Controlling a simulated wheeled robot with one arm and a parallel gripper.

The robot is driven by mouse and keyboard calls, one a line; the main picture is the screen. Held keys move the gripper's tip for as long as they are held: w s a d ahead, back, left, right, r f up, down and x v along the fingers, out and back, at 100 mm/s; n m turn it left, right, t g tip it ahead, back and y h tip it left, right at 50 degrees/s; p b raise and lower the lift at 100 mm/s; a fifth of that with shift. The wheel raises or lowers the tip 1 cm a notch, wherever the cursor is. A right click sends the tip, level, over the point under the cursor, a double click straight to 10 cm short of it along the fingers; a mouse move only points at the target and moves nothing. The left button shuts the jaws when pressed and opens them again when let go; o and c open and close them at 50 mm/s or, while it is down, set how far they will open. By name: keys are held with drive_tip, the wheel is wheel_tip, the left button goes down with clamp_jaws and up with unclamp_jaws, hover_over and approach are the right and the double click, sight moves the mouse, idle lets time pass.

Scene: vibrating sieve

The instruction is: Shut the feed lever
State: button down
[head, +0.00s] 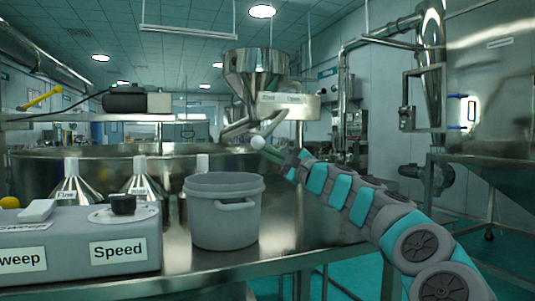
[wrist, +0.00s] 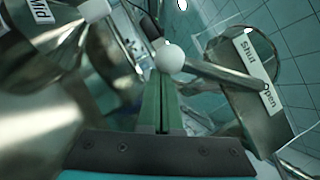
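The feed lever is a metal rod (wrist: 220,74) with a white ball knob (wrist: 169,58). Its far end meets a plate (wrist: 238,100) marked Shut and Open, near the Open end of the label. In the head view the knob (head: 257,142) hangs below the labelled box (head: 290,105) under the steel hopper (head: 255,70). My gripper (head: 268,151) reaches it from the lower right. In the wrist view the green fingers (wrist: 160,82) lie together with only a thin dark line between them. Their tips are right at the knob; I cannot tell whether they touch it.
A large round steel sieve (head: 100,160) stands behind the steel table (head: 300,235). A grey bucket (head: 225,225) and a control box (head: 80,245) marked Speed are on the table, left of my arm. Steel machinery (head: 490,110) stands at the right.

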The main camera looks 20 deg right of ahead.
drive_tip(key=v, duration=0.8)
drive_tip(key=shift+b, duration=0.45)
